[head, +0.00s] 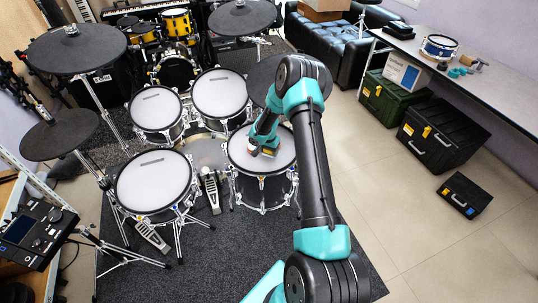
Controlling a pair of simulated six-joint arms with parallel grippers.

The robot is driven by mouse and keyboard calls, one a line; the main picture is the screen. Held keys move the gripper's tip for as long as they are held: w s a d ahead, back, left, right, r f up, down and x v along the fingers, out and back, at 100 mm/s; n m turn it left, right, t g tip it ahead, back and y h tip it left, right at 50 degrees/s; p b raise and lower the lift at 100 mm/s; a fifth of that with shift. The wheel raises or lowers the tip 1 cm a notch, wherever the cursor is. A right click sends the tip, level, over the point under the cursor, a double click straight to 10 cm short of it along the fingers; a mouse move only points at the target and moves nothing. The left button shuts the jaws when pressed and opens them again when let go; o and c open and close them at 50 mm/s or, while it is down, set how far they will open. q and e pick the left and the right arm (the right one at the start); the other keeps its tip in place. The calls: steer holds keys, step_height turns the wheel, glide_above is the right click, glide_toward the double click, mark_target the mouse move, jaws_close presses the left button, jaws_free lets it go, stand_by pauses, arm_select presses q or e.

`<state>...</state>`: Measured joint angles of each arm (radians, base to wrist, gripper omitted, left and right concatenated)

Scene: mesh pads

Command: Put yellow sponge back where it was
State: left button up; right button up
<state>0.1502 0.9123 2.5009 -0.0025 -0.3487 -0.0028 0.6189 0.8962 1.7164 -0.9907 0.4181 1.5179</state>
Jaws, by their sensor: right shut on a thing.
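My right arm reaches up from the bottom of the head view and bends down to the drum pad at the centre right. My right gripper (262,151) is at the white mesh pad (284,160) of this drum. It is shut on the yellow sponge (268,152), of which only a small yellow patch shows. I cannot tell whether the sponge touches the pad. The gripper and arm hide part of the pad. My left gripper is not in view.
Other mesh pads stand close by: one at front left (154,181) and two behind, left (156,108) and right (220,92). Black cymbals (77,48) stand around them. Dark cases (443,135) lie on the floor at right, by a long table (490,82).

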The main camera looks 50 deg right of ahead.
steer(key=shift+f, duration=1.35)
steer(key=shift+f, duration=0.1)
steer(key=o, duration=1)
steer(key=shift+c, duration=0.2)
steer(key=r, duration=0.8)
steer(key=a+r, duration=0.1)
steer(key=r, duration=0.3)
steer(key=shift+s+a+r, duration=0.1)
steer(key=shift+s, duration=0.05)
